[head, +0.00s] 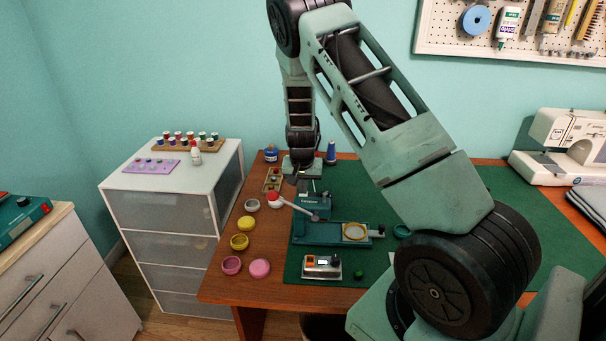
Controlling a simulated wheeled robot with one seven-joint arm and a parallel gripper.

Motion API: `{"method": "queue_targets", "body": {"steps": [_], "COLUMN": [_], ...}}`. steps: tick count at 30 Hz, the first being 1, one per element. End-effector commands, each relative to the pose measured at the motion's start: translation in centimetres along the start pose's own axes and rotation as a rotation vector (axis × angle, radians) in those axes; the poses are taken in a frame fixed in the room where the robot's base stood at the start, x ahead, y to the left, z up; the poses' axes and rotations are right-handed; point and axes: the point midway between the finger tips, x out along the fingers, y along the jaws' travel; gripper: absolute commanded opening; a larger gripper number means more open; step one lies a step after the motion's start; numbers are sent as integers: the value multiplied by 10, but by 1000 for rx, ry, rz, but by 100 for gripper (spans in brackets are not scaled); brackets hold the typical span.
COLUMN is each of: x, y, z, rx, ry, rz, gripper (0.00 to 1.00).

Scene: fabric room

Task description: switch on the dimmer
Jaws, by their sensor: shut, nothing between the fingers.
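The dimmer looks to be the small silver box (322,267) with an orange patch and dark controls on top, at the front of the green mat. I cannot read whether its switch is on or off. My gripper (297,181) is shut and empty. It points down over the back left of the work table, well behind the silver box and apart from it. Its fingertips are small in view, close to a dark green device.
A green press (330,233) with a red-knobbed lever (273,197) stands between my gripper and the silver box. Several small round pots, such as a pink one (260,268), line the table's left. A small green item (358,274) lies right of the box. A sewing machine (565,145) stands far right.

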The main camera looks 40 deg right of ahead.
Motion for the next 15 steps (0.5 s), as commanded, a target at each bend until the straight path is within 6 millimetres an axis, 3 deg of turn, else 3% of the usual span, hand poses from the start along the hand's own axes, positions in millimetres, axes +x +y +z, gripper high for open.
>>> {"method": "queue_targets", "body": {"steps": [15], "x": [10], "y": [0], "z": [4], "rx": [0], "ry": [0], "rz": [0], "gripper": [0]}}
